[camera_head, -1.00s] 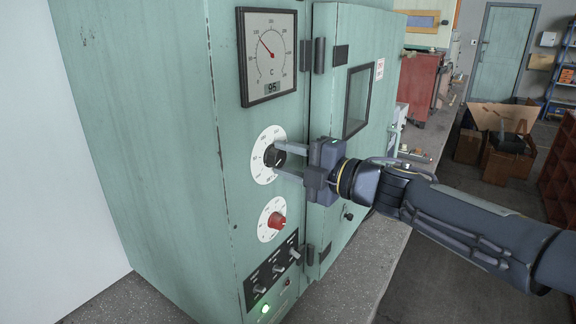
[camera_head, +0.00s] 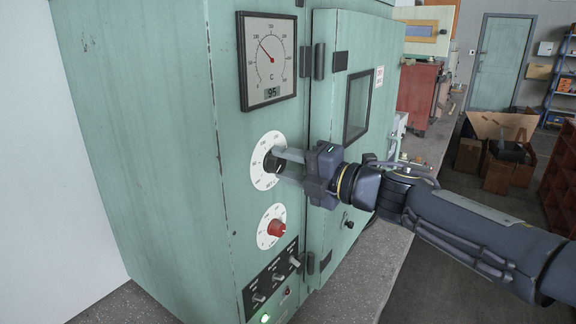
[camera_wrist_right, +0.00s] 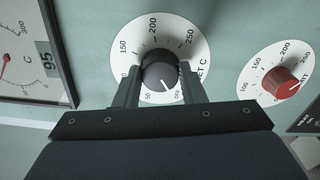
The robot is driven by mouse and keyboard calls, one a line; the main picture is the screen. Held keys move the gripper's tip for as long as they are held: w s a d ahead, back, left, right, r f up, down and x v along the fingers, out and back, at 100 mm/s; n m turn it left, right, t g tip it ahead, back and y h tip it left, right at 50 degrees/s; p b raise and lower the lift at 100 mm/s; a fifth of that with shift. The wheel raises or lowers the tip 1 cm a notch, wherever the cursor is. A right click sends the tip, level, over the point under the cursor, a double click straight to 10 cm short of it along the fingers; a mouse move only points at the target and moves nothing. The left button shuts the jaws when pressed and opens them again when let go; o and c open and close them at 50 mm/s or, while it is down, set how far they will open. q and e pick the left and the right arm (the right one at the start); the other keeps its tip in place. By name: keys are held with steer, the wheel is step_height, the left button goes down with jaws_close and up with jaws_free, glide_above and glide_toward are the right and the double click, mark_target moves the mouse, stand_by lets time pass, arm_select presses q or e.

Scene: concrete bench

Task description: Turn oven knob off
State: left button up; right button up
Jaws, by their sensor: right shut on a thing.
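The oven (camera_head: 150,150) is a tall green cabinet. Its black knob (camera_wrist_right: 160,74) sits on a white dial marked 50 to beyond 250 and "SET C". In the wrist view the knob's white mark points down and slightly right, toward the lower part of the dial. My right gripper (camera_head: 277,161) is shut on this knob, one finger on each side, also seen in the wrist view (camera_wrist_right: 159,80). Below it in the head view is a red knob (camera_head: 277,229) on a smaller white dial, untouched. My left gripper is not in view.
A temperature gauge (camera_head: 268,60) above the black knob reads 95 on its display. Toggle switches (camera_head: 275,276) and a lit green lamp (camera_head: 265,318) sit below the red knob. The oven door (camera_head: 340,150) with its window is right of the panel, close to my gripper.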

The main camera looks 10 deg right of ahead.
steer(key=o, duration=1)
steer(key=v, duration=0.8)
steer(key=shift+b, duration=0.35)
steer(key=s+d+f+m+t+h, duration=0.2)
steer(key=d+f+m+h, duration=0.3)
steer(key=m, duration=0.6)
steer(key=s+d+f+m+t+h, duration=0.1)
steer(key=s+d+f+m+h, duration=0.2)
steer(key=d+m+h, duration=0.6)
steer(key=s+a+f+m+g+y, duration=0.1)
steer(key=s+a+f+m+g, duration=0.2)
steer(key=s+f, duration=0.3)
steer(key=s+a+f+m+g+y, duration=0.2)
steer(key=s+a+f+m+g, duration=0.1)
steer(key=s+f, duration=0.3)
steer(key=s+a+f+m+g+y, duration=0.2)
steer(key=s+a+f+m+g, duration=0.2)
steer(key=s+f+m, duration=0.1)
steer(key=shift+s+a+f, duration=0.1)
steer(key=shift+s+f, duration=0.7)
steer(key=shift+f, duration=0.1)
